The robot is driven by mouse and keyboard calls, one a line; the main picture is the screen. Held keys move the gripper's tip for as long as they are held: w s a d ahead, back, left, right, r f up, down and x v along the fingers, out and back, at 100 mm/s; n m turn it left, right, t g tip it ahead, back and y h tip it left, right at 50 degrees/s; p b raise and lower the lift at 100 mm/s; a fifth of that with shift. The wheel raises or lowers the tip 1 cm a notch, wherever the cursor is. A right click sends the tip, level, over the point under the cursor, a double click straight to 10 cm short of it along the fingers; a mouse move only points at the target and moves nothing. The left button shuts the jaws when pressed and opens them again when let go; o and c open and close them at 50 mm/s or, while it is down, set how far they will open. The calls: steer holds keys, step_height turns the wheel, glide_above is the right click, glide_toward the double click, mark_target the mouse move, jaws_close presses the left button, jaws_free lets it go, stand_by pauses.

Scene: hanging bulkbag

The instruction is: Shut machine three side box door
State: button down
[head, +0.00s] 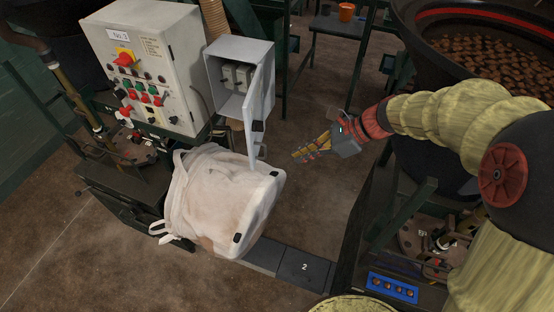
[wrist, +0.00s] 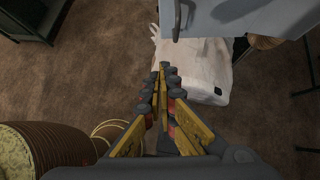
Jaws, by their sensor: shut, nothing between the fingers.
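The small grey side box (head: 213,78) stands open beside the large control cabinet, with pale switch parts visible inside. Its door (head: 262,92) stands swung out toward me from the box's right side. A dark latch shows near its lower end. In the wrist view a grey-blue panel, apparently the door (wrist: 240,14), crosses the top, with a dark handle (wrist: 177,20) at its left. My gripper (head: 297,156) is to the right of the door's lower end, apart from it. Its yellow fingers are shut and empty, and the fingertips (wrist: 164,68) meet in the wrist view.
A white bulk bag (head: 215,190) sits below the door, close to my gripper. The control cabinet (head: 145,65) with red and green buttons is at left. A drum of brown pieces (head: 490,55) is at right. Open floor (head: 325,95) lies behind my gripper.

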steer(key=a+r+p+x, duration=0.1)
steer(key=a+r+x, duration=0.1)
steer(key=x, duration=1)
steer(key=shift+a+f, duration=0.2)
steer(key=shift+f, duration=0.1)
steer(key=shift+w, duration=0.1)
